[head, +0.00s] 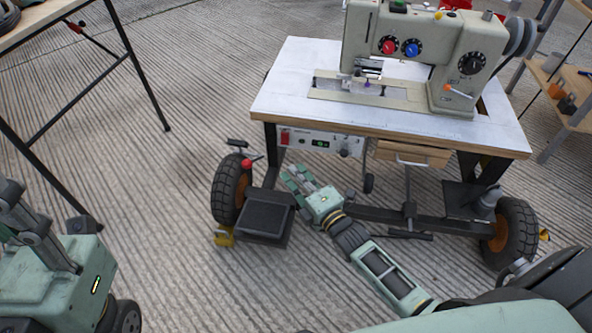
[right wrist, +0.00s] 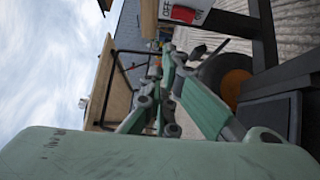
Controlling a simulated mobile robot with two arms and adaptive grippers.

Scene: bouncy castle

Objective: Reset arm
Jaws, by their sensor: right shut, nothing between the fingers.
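My right arm reaches up from the bottom right in the head view. Its gripper (head: 297,180) is shut and empty, at the front of the sewing table, near the dark pedal. In the right wrist view the fingers (right wrist: 172,90) show close up beyond the green gripper housing. What appears to be my left gripper (head: 28,228) is at the left edge of the head view, with grey linkage above a green housing. It is cut off by the edge, so its opening cannot be told.
The wheeled sewing table (head: 285,85) carries a sewing machine (head: 425,50). A dark foot pedal (head: 265,222) and wheels (head: 232,190) lie low near my right gripper. Another table (head: 45,15) stands upper left, and a shelf (head: 560,95) upper right. The ridged floor between is clear.

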